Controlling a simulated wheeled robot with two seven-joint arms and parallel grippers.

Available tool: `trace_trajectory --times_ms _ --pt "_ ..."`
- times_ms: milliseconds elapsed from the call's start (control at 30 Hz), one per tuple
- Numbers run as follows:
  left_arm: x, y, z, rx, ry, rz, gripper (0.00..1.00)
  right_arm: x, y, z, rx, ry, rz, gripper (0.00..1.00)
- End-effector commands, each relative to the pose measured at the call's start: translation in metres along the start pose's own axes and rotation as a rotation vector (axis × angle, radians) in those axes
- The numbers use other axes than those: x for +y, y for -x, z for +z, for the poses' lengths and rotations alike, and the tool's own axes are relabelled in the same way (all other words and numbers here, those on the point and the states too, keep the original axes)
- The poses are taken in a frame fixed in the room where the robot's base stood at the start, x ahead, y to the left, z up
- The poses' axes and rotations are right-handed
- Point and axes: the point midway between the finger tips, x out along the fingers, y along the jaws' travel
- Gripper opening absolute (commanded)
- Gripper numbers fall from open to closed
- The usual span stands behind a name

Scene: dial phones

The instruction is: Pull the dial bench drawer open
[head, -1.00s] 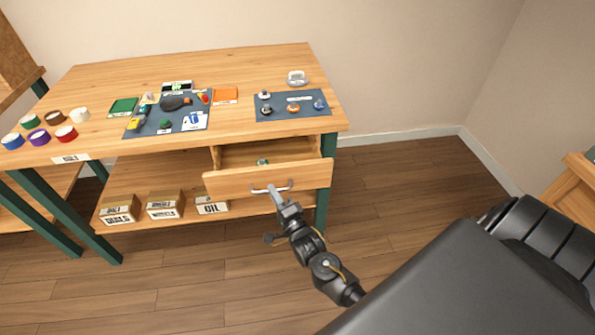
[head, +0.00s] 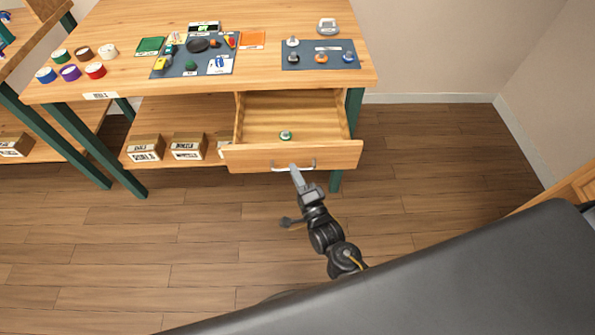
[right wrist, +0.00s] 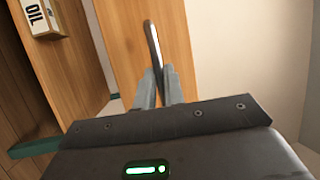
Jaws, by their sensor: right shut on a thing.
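The dial bench drawer (head: 340,156) stands pulled out from under the right part of the wooden bench top (head: 262,75). Its inside shows, with a small green round item (head: 285,135) on its floor. The silver bar handle (head: 275,168) is on the drawer front. My right gripper (head: 297,172) is shut on this handle. In the right wrist view the fingers (right wrist: 160,85) meet at the curved handle (right wrist: 152,42), with the wooden drawer front behind it. My left gripper is not in view.
Boxes (head: 188,146) stand on the lower shelf left of the drawer. Coloured rolls (head: 70,72) and mats with small parts (head: 318,55) lie on the bench top. A green bench leg (head: 353,110) is right of the drawer. The floor in front (head: 150,240) is clear.

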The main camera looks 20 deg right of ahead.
Motion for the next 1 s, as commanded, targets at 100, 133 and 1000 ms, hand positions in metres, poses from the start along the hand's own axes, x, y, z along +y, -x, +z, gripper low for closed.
trace_trajectory --times_ms 100,133,1000 --pt "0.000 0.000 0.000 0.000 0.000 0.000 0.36 0.000 0.000 0.001 -0.002 -0.001 0.001 0.13" --pt "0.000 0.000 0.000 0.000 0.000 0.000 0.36 0.001 0.001 0.000 -0.002 -0.001 0.002 0.17" --pt "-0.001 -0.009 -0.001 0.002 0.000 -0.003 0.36 0.002 0.077 0.000 0.000 0.000 0.003 0.32"
